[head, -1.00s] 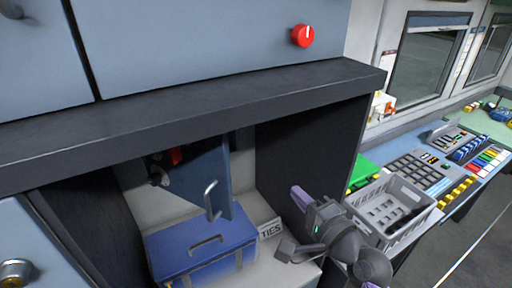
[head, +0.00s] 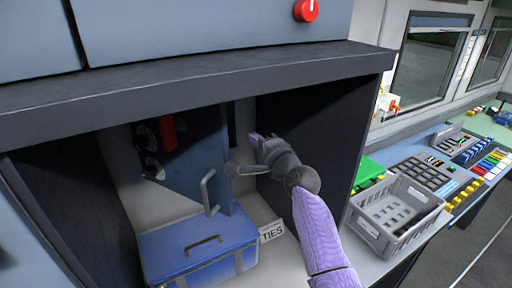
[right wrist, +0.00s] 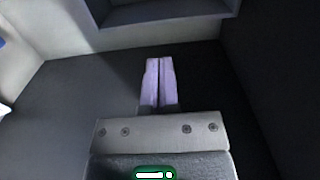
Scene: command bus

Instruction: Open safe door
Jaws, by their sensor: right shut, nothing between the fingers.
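The blue-grey safe door (head: 193,160) stands ajar inside the dark cabinet recess, in the head view. Its grey bar handle (head: 208,191) is near the door's lower right edge. My right gripper (head: 255,139) is inside the recess, just right of the door and its handle; I cannot tell if it touches the door. In the right wrist view, its purple fingers (right wrist: 158,84) are shut together and empty, pointing toward a dark recess (right wrist: 160,12) with a light edge. My left gripper is not in view.
A blue case (head: 190,245) and a "TIES" label (head: 271,232) sit below the door. The cabinet's dark top edge (head: 200,95) hangs above my arm. A grey basket (head: 393,215) stands to the right, near a button console (head: 437,173).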

